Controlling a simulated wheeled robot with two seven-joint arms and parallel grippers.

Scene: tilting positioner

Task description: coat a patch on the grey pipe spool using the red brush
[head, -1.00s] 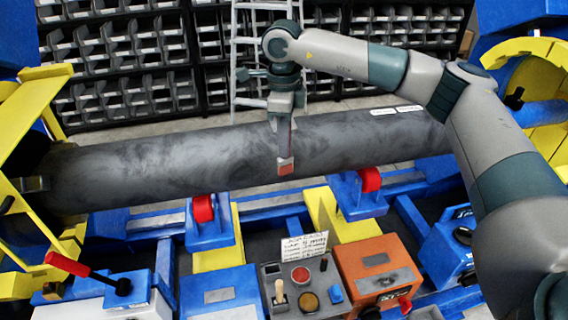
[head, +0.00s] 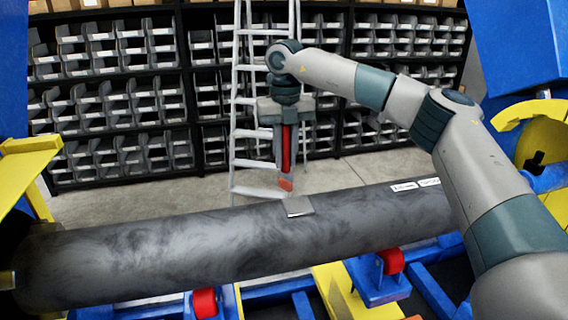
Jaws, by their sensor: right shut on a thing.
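The grey pipe spool (head: 180,248) lies across the lower part of the head view, with dark smudgy marks over its surface. A small light-grey patch (head: 299,206) shows on its upper side near the middle. My right gripper (head: 287,145) points down and is shut on the red brush (head: 287,150). The brush hangs with its reddish tip (head: 285,184) just above the patch in the picture; how far apart they are in depth I cannot tell. My left gripper is not in view.
Red rollers (head: 204,302) on blue supports sit under the pipe. Yellow and blue positioner frames (head: 30,165) stand at both ends. A ladder (head: 243,110) and shelves of bins (head: 125,100) stand behind. White labels (head: 404,187) are on the pipe's right part.

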